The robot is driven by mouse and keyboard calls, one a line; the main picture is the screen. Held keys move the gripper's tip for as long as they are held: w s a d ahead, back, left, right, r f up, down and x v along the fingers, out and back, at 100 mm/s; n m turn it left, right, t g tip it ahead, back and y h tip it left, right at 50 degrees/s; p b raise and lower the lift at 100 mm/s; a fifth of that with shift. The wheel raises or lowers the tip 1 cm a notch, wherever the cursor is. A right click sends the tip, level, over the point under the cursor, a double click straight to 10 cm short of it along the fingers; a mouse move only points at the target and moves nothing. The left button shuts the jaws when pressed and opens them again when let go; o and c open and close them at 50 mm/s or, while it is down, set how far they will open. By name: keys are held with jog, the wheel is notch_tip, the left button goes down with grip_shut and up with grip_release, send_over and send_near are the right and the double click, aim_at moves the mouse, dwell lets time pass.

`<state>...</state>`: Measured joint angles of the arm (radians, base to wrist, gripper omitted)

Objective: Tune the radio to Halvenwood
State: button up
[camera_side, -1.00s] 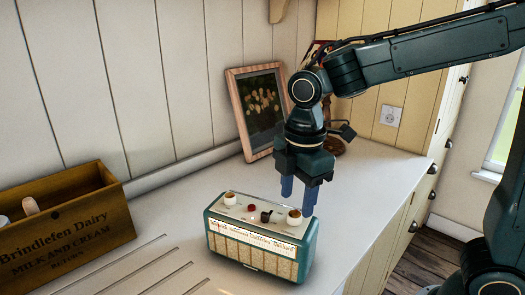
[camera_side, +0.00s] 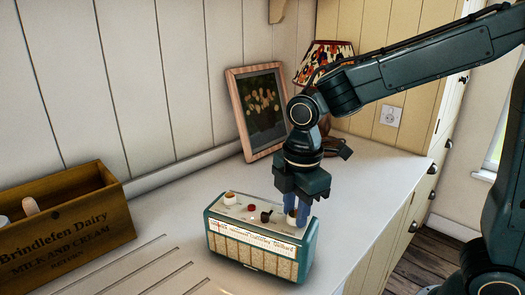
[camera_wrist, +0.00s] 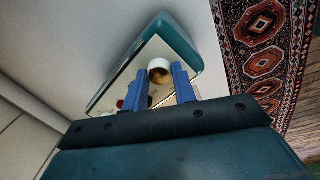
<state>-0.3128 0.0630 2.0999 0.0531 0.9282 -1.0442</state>
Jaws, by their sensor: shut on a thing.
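The radio (camera_side: 262,256) is a teal and cream box on the counter, with a pale dial strip (camera_side: 250,238) along its upper front. The dial's lettering and pointer are too small to read. On its top are a left white knob (camera_side: 230,198), a red button (camera_side: 251,208) and a dark switch (camera_side: 266,216). My gripper (camera_side: 297,217) points down at the right end and is shut on the right knob.
A wooden dairy crate (camera_side: 65,228) stands at the left. A framed picture (camera_side: 262,112) leans on the back wall, with a patterned lamp (camera_side: 323,57) behind my arm. The counter (camera_side: 165,205) around the radio is clear. A patterned rug (camera_wrist: 262,50) lies below on the floor.

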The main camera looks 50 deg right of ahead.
aim_at(293, 217)
jog(key=shift+m, duration=0.4)
jog(key=m, duration=0.6)
jog(key=shift+w, duration=0.1)
jog(key=m, duration=0.6)
jog(key=shift+m+g, duration=0.3)
dwell(0.3)
jog(key=o, duration=1)
jog(key=shift+h, duration=0.3)
notch_tip(293, 217, up, 14)
jog(key=a, duration=0.1)
jog(key=shift+d+f, duration=0.1)
